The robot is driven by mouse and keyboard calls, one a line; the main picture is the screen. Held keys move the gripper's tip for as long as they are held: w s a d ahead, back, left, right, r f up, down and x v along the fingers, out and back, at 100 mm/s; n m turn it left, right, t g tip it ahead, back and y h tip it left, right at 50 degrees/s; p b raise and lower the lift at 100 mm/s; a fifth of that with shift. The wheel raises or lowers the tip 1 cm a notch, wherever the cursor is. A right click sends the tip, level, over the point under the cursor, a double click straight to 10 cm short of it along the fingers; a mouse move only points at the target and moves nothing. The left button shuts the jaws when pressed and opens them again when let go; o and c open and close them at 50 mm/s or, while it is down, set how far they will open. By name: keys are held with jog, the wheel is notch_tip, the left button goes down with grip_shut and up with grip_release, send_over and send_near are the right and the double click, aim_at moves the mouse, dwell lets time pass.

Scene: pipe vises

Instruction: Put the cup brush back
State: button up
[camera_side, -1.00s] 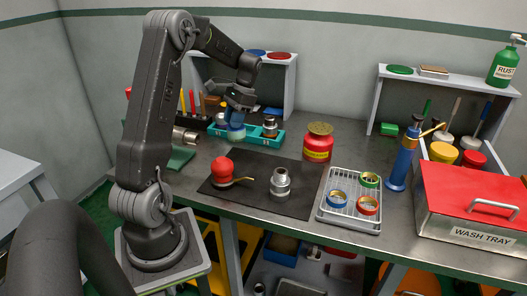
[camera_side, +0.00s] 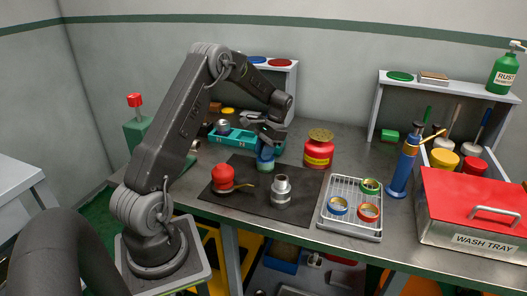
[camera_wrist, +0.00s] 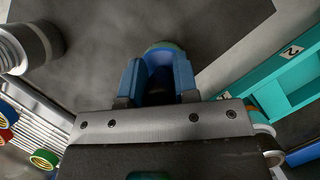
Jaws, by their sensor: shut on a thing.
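My gripper (camera_side: 266,152) is shut on a small round blue-and-green piece, which I take for the cup brush (camera_side: 265,163). It is held upright near the back edge of the dark mat (camera_side: 245,210), between the teal tray (camera_side: 230,138) and the red-and-yellow can. In the wrist view the blue fingers (camera_wrist: 158,80) close on its sides and its rim (camera_wrist: 163,46) shows beyond them. Most of it is hidden by the fingers. Whether its underside touches the mat cannot be told. The teal tray, with numbered compartments, also shows in the wrist view (camera_wrist: 290,75).
A red oil can (camera_side: 224,178) and a silver fitting (camera_side: 281,190) stand on the mat. The red-and-yellow can (camera_side: 319,150) is right of my gripper. A grey tray (camera_side: 350,222) holds coloured rings. A blue torch-like bottle (camera_side: 402,170) and the red-lidded wash tray (camera_side: 475,200) stand further right.

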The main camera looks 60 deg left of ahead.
jog(key=shift+f, duration=0.1)
jog(key=o, duration=0.9)
jog(key=d+v, duration=0.1)
jog(key=v, duration=1.1)
jog(key=d+r+t+y, duration=0.1)
jog(key=d+r+t, duration=0.1)
jog(key=d+r, duration=0.5)
jog(key=s+d+r+m+t, duration=0.1)
jog(key=s+d+r+t, duration=0.25)
jog(key=s+d, duration=0.45)
jog(key=s+d+t, duration=0.1)
jog(key=s+d, duration=0.3)
jog(key=d, duration=0.1)
jog(key=s+d+f+t, duration=0.1)
jog(key=s+d+t, duration=0.1)
jog(key=s+d, duration=0.3)
jog(key=s+d+t, duration=0.1)
jog(key=s+d, duration=0.3)
jog(key=d, duration=0.1)
jog(key=shift+s+f+m+t, duration=0.15)
jog(key=shift+f+m+t, duration=0.2)
jog(key=shift+f+m, duration=0.05)
